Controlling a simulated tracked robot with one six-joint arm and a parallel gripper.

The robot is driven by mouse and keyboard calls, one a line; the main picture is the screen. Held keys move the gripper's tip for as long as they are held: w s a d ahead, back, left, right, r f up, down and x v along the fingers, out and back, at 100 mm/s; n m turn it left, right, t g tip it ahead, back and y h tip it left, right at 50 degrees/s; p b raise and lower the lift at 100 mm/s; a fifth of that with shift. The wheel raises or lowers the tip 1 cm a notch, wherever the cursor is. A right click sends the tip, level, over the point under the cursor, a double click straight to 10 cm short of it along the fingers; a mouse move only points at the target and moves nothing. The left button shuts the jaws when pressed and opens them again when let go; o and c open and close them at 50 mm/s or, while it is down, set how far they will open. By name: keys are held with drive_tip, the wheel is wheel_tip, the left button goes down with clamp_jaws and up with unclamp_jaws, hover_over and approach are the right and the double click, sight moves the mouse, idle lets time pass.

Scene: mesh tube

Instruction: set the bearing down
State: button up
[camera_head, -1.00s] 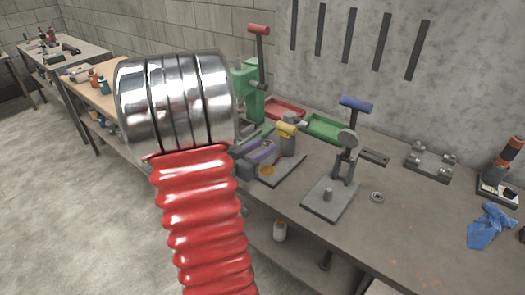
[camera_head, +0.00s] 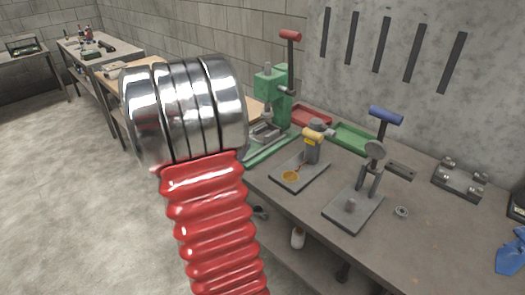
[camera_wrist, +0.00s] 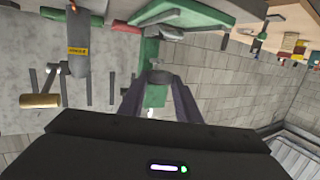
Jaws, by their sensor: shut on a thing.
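In the wrist view my gripper (camera_wrist: 160,84) has its two dark fingers shut on a small dark grey ring, the bearing (camera_wrist: 160,76), at their tips. The green press (camera_wrist: 152,62) lies beyond the bearing in that view, and I cannot tell how far apart they are. In the head view the green press (camera_head: 272,90) with its red-ended lever stands at the back left of the bench. My gripper and the held bearing do not show in the head view. A small grey ring (camera_head: 401,212) lies loose on the bench.
The grey bench (camera_head: 440,235) also holds a yellow-topped stand (camera_head: 313,140), a blue-handled stand (camera_head: 375,160), a red tray (camera_head: 312,116), a green tray (camera_head: 354,138) and a roller block (camera_head: 459,179). My chrome-and-red arm blocks the head view's left-centre.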

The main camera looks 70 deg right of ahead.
drive_tip(key=w+a+f+n+t+y, duration=0.15)
drive_tip(key=w+a+n+t, duration=0.35)
drive_tip(key=w+a, duration=0.6)
drive_tip(key=w+a+n+t+y, duration=0.35)
drive_tip(key=w+a+t, duration=0.35)
drive_tip(key=w, duration=0.6)
drive_tip(key=w+a+f+n+t+y, duration=0.1)
drive_tip(key=w+a+n+y, duration=0.2)
drive_tip(key=a, duration=0.8)
drive_tip(key=w+a+n+t+y, duration=0.1)
drive_tip(key=w+a+n+y, duration=0.2)
drive_tip(key=a, duration=0.8)
drive_tip(key=w+a+f+n+t+y, duration=0.1)
drive_tip(key=a+y, duration=0.4)
drive_tip(key=a, duration=0.6)
drive_tip(key=shift+w+f+n+t, duration=0.35)
drive_tip(key=shift+w+n+t, duration=0.25)
drive_tip(key=shift+w+n, duration=0.65)
